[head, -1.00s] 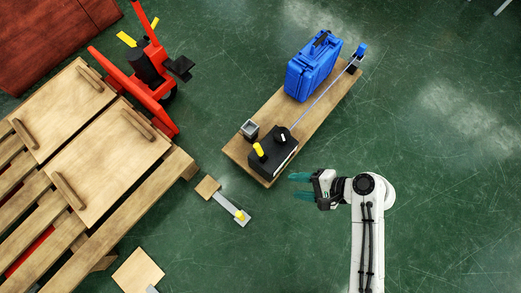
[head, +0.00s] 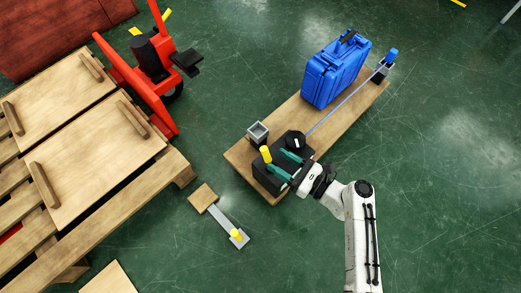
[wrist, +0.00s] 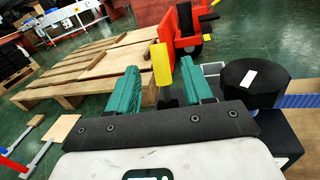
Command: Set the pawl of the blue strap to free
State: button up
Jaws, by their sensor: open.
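The blue strap (head: 343,109) runs from a black drum (head: 295,138) on a black box (head: 264,180) to a blue-topped post (head: 391,56) at the board's far end. A yellow lever (head: 265,153) stands on the box, left of the drum; it looks like the pawl handle. My gripper (head: 280,163) is open over the box, its teal fingers pointing at the lever. In the wrist view the yellow lever (wrist: 161,65) stands upright between the two fingers in the picture, seemingly just beyond their tips. The drum (wrist: 256,84), with a white mark, is right of the fingers. The lever's base is hidden.
A blue case (head: 336,72) stands on the wooden board (head: 335,130) beside the strap. A grey open-topped holder (head: 258,133) is close behind the lever. A wooden pallet (head: 120,210) and red truck (head: 135,85) are left. A grey bar with a yellow knob (head: 237,235) lies nearby.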

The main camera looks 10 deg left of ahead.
aim_at(269, 155)
jog(key=b+x, duration=0.2)
jog(key=x, duration=0.5)
jog(key=shift+w+a, duration=0.1)
jog(key=shift+a, duration=0.05)
grip_shut()
dwell(0.4)
